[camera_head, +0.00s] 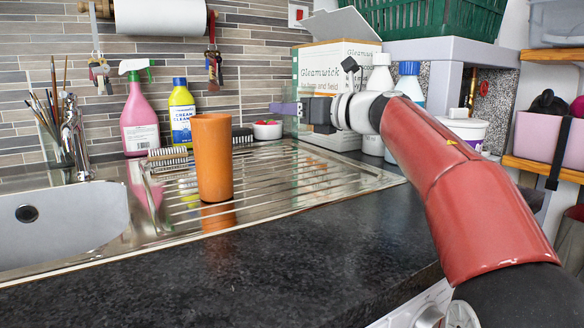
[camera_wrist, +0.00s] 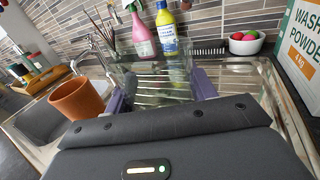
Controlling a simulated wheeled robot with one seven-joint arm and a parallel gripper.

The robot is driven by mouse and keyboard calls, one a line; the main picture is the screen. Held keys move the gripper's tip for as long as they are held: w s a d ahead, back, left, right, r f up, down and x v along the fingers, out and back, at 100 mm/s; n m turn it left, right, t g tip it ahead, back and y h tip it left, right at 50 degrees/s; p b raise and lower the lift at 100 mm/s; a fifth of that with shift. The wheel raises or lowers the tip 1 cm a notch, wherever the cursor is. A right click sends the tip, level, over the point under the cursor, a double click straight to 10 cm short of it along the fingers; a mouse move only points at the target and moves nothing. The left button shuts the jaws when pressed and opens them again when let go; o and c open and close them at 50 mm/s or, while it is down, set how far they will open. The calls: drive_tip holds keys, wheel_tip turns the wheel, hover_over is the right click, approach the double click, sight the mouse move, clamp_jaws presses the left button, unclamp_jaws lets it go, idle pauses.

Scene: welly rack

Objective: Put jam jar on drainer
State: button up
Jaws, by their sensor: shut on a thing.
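The jam jar (camera_wrist: 155,78) is clear glass and shows in the wrist view between the two purple fingers of my gripper (camera_wrist: 158,93). My gripper is shut on it. In the head view my gripper (camera_head: 287,108) is raised above the back right part of the steel drainer (camera_head: 300,182), in front of a cardboard box. The jar is hard to make out there. The ridged drainer also shows in the wrist view (camera_wrist: 236,72), partly seen through the glass. I cannot tell the exact gap between jar and drainer.
An orange tumbler (camera_head: 213,158) stands on the drainer's left part. A pink spray bottle (camera_head: 139,118), a yellow cleaner bottle (camera_head: 181,112), brushes (camera_head: 168,154) and a small white bowl (camera_head: 267,130) line the back. The sink (camera_head: 65,225) is left. The drainer's middle and right are clear.

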wheel_tip(320, 180, down, 10)
drive_tip(key=shift+r+b, duration=0.1)
drive_tip(key=shift+b, duration=1)
drive_tip(key=o, duration=1.2)
drive_tip(key=b+v, duration=0.1)
drive_tip(key=v, duration=1.1)
drive_tip(key=shift+b, duration=0.3)
drive_tip(key=shift+d, duration=0.1)
